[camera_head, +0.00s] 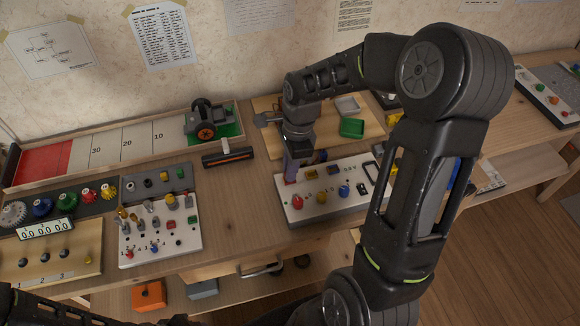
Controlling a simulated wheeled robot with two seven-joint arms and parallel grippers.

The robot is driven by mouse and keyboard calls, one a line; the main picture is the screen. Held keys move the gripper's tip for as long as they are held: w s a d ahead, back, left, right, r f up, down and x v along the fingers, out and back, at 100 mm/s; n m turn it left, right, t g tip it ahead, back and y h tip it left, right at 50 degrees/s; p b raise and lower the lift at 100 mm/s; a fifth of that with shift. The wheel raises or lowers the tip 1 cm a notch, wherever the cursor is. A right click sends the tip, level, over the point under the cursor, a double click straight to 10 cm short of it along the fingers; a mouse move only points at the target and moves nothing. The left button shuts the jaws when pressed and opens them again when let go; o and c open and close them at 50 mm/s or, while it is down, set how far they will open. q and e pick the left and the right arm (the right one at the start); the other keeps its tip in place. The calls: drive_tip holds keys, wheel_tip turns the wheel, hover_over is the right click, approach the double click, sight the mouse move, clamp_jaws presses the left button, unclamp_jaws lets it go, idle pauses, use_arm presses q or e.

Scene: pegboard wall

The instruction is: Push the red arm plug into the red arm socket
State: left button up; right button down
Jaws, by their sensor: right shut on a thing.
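My right gripper (293,172) points down over the back left corner of a white panel (308,217). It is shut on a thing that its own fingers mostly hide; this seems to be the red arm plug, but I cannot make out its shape. A red round part (297,202) shows on the panel just below and in front of the fingertips. I cannot tell whether it is the red arm socket, or whether the held thing touches the panel. My left gripper is not in view; only a dark arm link shows at the bottom left.
A yellow part (321,198) and a blue part (344,191) sit right of the red one. My right arm covers the panel's right side. A white board (190,235) with several plugs stands to the left. A black-and-orange bar (228,157) lies nearby. Bare wood separates the boards.

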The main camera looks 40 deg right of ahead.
drive_tip(key=shift+f, duration=0.15)
drive_tip(key=c, duration=1.3)
unclamp_jaws()
drive_tip(key=shift+c, duration=0.2)
drive_tip(key=shift+r+p, duration=1.9)
drive_tip(key=shift+r, duration=0.65)
